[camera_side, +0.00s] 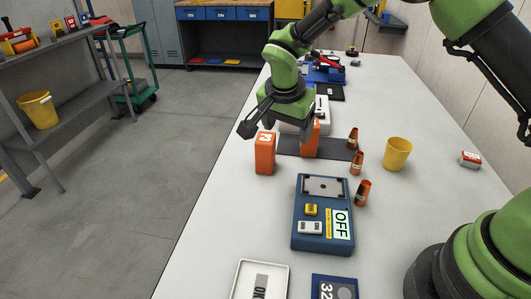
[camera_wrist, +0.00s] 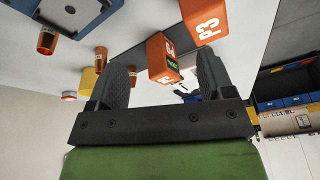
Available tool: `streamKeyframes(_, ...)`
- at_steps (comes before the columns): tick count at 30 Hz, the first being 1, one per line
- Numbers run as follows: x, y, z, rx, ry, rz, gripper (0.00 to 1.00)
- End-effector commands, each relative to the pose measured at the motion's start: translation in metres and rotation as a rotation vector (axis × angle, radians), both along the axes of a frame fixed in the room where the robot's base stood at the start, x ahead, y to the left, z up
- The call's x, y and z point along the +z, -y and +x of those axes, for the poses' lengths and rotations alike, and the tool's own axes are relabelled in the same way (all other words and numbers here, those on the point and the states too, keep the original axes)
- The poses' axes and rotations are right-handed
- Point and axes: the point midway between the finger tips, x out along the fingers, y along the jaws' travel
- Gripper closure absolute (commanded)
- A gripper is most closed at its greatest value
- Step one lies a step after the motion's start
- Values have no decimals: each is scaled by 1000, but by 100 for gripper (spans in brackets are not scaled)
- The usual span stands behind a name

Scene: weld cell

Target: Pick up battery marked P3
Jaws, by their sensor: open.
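The battery marked P3 (camera_wrist: 205,20) is an orange block at the top of the wrist view, to the right of centre. In the side view, an orange battery (camera_side: 265,155) stands upright on the white bench near its left edge and appears to be the same one. A second orange battery (camera_side: 310,143) stands at the dark mat, partly hidden by my gripper. It also shows in the wrist view (camera_wrist: 160,55), with a marking I cannot read, in line with the gap between my fingers. My gripper (camera_side: 276,124) is open and empty, above the batteries.
A blue meter (camera_side: 323,240) reading OFF, several copper cylinders (camera_side: 362,193) and a yellow cup (camera_side: 397,154) stand to the right of the batteries. A white tray (camera_side: 242,275) lies at the front. The bench drops to floor on the left.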

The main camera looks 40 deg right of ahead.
Motion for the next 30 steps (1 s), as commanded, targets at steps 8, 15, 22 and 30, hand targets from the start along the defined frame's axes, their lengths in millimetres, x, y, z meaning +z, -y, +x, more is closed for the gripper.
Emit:
streamKeyframes(8, 3, -36, 35, 353, 9, -105, 26)
streamKeyframes(15, -28, -26, 44, 358, 7, -106, 26)
streamKeyframes(22, -48, -18, 52, 356, 9, -105, 26)
streamKeyframes(30, -78, -8, 63, 356, 10, -104, 26)
